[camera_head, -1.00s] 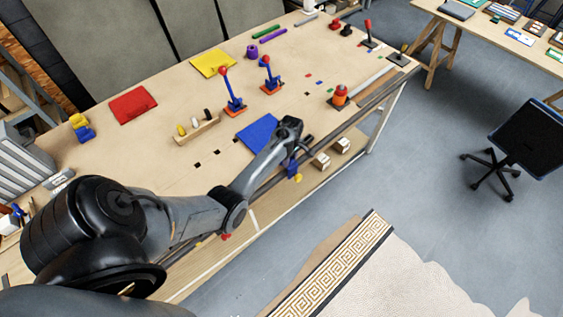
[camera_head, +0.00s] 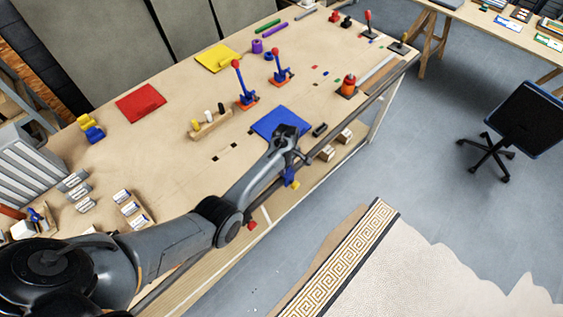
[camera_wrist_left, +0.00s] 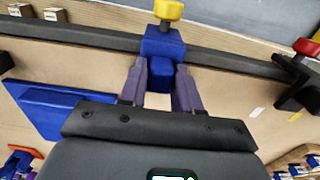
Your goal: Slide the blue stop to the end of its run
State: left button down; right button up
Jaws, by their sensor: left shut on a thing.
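The blue stop (camera_head: 288,176) with a yellow knob sits on the dark rail (camera_head: 330,138) along the table's front edge. In the left wrist view the blue stop (camera_wrist_left: 163,45) is between my finger pads, its yellow knob (camera_wrist_left: 168,10) pointing away. My left gripper (camera_wrist_left: 161,88) is shut on it; in the head view my left gripper (camera_head: 291,162) reaches down over the rail. A stop with a red knob (camera_head: 252,224) is on the same rail, nearer the lower left; it is also at the right of the left wrist view (camera_wrist_left: 300,75). My right gripper is out of view.
A blue panel (camera_head: 279,122) lies on the table behind my left wrist. Small pale boxes (camera_head: 326,153) sit below the rail to the right. Two blue levers with red knobs (camera_head: 242,85) stand farther back. The rail between the two stops looks clear.

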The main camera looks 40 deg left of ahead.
pick_arm(q)
jog(key=shift+r, duration=0.1)
jog(key=c, duration=1.2)
grip_release()
jog(key=o, duration=0.3)
jog(key=shift+s, duration=0.25)
jog(key=shift+w+r, duration=0.1)
jog(key=shift+r, duration=0.45)
notch_tip(320, 180, up, 10)
jog(key=shift+f, duration=0.2)
